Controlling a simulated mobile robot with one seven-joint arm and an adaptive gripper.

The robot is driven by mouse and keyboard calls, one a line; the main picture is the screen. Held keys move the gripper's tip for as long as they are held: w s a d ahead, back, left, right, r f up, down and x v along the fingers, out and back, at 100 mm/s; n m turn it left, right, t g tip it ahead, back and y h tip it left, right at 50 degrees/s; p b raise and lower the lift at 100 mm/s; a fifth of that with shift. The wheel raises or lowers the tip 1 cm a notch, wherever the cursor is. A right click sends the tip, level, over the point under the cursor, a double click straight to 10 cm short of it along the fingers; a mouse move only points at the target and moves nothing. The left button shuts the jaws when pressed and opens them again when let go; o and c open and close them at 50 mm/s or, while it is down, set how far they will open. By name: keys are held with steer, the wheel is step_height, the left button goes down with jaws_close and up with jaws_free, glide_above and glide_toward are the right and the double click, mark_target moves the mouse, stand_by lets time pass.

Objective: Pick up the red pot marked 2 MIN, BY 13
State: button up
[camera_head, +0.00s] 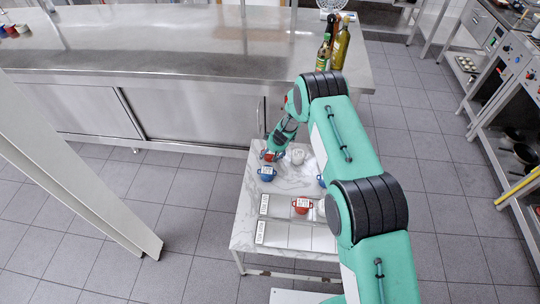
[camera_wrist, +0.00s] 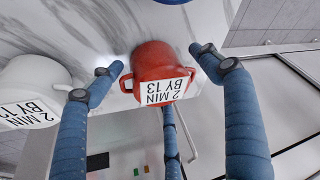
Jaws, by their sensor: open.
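The red pot (camera_wrist: 156,68) marked 2 MIN, BY 13 stands on the marble-topped table in the wrist view, its label facing the camera. My gripper (camera_wrist: 158,62) is open, with one blue finger on each side of the pot and a gap to each. Another finger shows below the pot, partly hidden by it. In the head view my gripper (camera_head: 272,147) is at the table's far end, over this red pot (camera_head: 267,157), which is partly covered.
A white pot (camera_wrist: 32,85), also marked 2 MIN, BY 13, stands close on the left in the wrist view. A blue pot (camera_head: 267,174) and another red pot (camera_head: 302,206) stand on the marble table (camera_head: 246,222). A steel counter (camera_head: 180,45) with bottles (camera_head: 341,45) lies behind.

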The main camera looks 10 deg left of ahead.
steer(key=shift+a+f, duration=0.15)
steer(key=shift+f, duration=0.25)
stand_by(0.3)
steer(key=shift+w, duration=0.1)
steer(key=c, duration=1.4)
steer(key=shift+o, duration=0.2)
steer(key=shift+r, duration=0.15)
steer(key=shift+r+p, duration=0.6)
steer(key=shift+r, duration=4.3)
